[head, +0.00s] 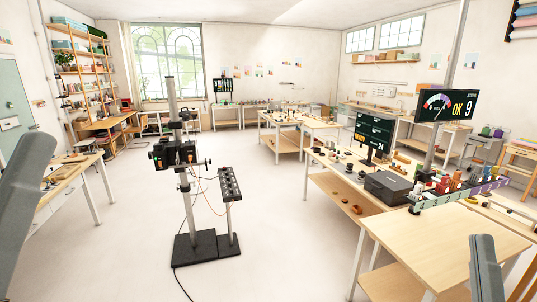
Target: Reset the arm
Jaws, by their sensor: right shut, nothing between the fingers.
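A grey part of my right arm and gripper (484,265) shows at the lower right, in front of the light wooden workbench. The gripper is shut and holds nothing; its fingertips cannot be made out clearly. A grey link of my left arm cuts across the left edge of the view; the left gripper itself does not show. No object is in contact with either arm as far as I can see.
A black camera rig on a post (176,155) stands on dark floor plates mid-left, with cables on the floor. The right workbench (450,240) holds a black box (388,187), screens and a rack of colored items. A side table (70,175) stands left. The central floor is open.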

